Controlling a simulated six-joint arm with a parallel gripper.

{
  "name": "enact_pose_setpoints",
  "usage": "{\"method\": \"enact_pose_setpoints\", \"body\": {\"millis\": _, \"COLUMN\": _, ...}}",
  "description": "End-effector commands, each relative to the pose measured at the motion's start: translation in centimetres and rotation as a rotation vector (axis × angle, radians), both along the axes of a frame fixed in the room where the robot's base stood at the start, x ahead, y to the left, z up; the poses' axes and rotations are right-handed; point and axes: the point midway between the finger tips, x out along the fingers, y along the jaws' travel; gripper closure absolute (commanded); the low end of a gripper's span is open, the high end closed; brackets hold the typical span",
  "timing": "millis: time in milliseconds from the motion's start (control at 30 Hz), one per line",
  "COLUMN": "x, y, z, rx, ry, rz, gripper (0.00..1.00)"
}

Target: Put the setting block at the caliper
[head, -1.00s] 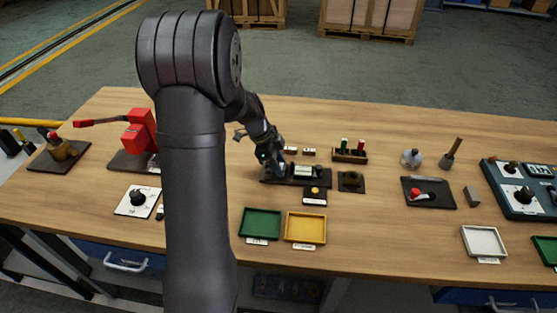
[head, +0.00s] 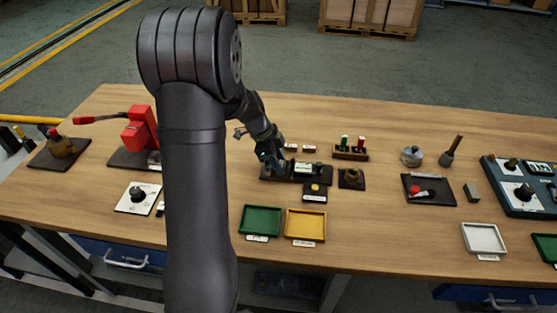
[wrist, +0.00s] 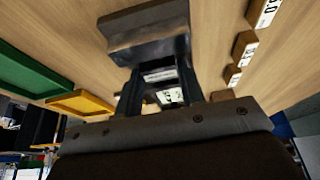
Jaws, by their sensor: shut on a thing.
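My gripper (wrist: 158,85) points down over the left part of a dark base plate in the head view (head: 277,168). In the wrist view its two dark fingers run up to a grey metal block (wrist: 146,32), which looks like the setting block held at the fingertips. The block hides the tips, so the exact grip is not clear. The caliper, with a pale display (head: 308,167), appears to be the device on the base plate, just right of my gripper. Its display seems to show between the fingers in the wrist view (wrist: 170,97). Contact between block and caliper cannot be told.
Labelled small blocks (wrist: 243,46) stand behind the plate. A green tray (head: 244,220) and a yellow tray (head: 289,224) lie in front. A button box (head: 315,192) and a dark pad with a round part (head: 351,187) are close by. Bare table lies right of these.

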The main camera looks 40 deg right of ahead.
Motion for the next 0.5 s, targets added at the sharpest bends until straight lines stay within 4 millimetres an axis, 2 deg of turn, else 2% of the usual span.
{"method": "enact_pose_setpoints", "body": {"millis": 167, "x": 0.00, "y": -0.01, "z": -0.27, "rx": 0.000, "ry": 0.000, "rz": 0.000, "gripper": 0.90}}
{"method": "enact_pose_setpoints", "body": {"millis": 200, "x": 0.02, "y": -0.01, "z": -0.27, "rx": -0.001, "ry": -0.001, "rz": 0.000, "gripper": 0.60}}
{"method": "enact_pose_setpoints", "body": {"millis": 300, "x": 0.01, "y": -0.01, "z": -0.26, "rx": -0.001, "ry": -0.001, "rz": 0.000, "gripper": 0.41}}
{"method": "enact_pose_setpoints", "body": {"millis": 500, "x": 0.01, "y": -0.01, "z": -0.26, "rx": 0.000, "ry": 0.000, "rz": 0.000, "gripper": 0.39}}
